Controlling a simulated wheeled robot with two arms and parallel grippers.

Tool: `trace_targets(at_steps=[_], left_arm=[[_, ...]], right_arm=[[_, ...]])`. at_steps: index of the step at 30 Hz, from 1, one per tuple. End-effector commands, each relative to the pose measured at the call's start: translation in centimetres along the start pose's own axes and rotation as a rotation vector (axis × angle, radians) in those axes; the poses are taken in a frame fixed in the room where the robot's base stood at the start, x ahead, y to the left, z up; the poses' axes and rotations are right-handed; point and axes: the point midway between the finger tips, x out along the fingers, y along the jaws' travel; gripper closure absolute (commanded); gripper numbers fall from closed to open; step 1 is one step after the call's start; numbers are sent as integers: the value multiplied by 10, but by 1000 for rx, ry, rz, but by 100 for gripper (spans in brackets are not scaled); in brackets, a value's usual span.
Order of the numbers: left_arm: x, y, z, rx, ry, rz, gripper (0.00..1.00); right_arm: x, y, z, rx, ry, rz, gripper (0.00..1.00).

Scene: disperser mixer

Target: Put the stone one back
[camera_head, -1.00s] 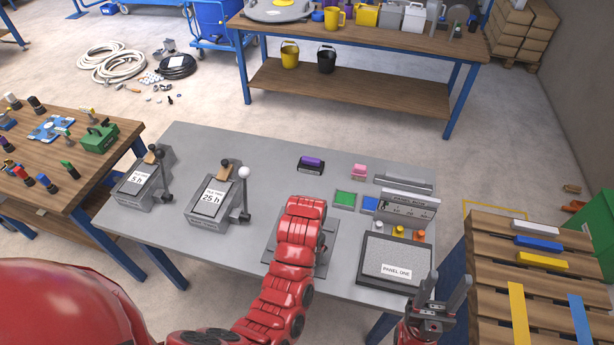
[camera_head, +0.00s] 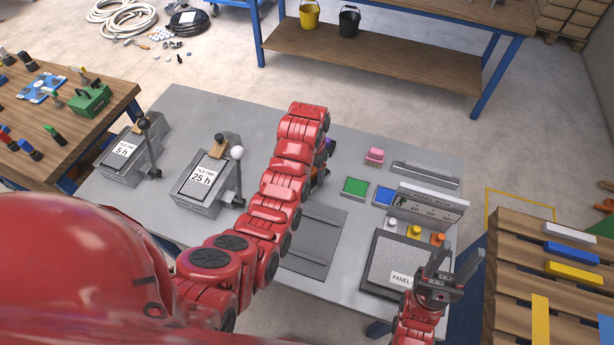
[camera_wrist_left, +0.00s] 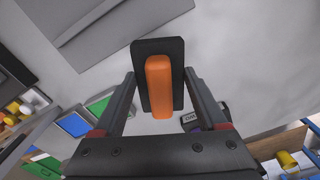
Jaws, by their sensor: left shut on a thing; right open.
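My left gripper (camera_head: 321,168) is over the back middle of the grey table, largely hidden behind my red arm. In the left wrist view the gripper (camera_wrist_left: 160,76) is shut on an orange-handled tool (camera_wrist_left: 159,92) with a black plate, held above the table. A dark labelled block (camera_wrist_left: 192,119) with purple on it lies beyond it, partly covered by a finger; its purple part (camera_head: 331,144) peeks out beside the arm in the head view. My right gripper (camera_head: 440,277) is open and empty by the PANEL ONE tray. I cannot tell any stone-coloured tool.
A pink-topped item (camera_head: 375,155), green pad (camera_head: 355,187) and blue pad (camera_head: 384,196) lie to the right. The PANEL ROW stand (camera_head: 430,208) rises behind several coloured knobs. Two tile-timer boxes (camera_head: 207,180) stand left. The flat grey plate (camera_head: 318,240) is bare.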

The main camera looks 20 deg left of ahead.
Motion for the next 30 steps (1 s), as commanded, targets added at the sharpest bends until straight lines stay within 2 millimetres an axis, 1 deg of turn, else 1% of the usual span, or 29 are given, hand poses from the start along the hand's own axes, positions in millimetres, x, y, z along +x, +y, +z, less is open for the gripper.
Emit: trace_targets(at_steps=[1, 4, 10, 19, 23, 25, 30], left_arm=[[-2, -7, -4, 0, -1, 0, 86], [-2, -21, -12, -2, -2, 0, 86], [0, -34, -22, 2, -1, 0, 86], [3, -42, -25, 1, -1, 1, 86], [15, -42, -25, 1, -4, 2, 86], [24, -41, -25, 2, -6, 2, 86], [35, -41, -25, 2, -3, 2, 86]], right_arm=[[4, 0, -1, 0, 1, 0, 50], [5, 0, -1, 0, 2, 0, 50], [12, 1, -2, 0, 1, 0, 50], [16, 1, -3, 0, 1, 0, 50], [26, 1, -5, 0, 1, 0, 50], [26, 1, -5, 0, 2, 0, 50], [28, 1, -5, 0, 1, 0, 50]])
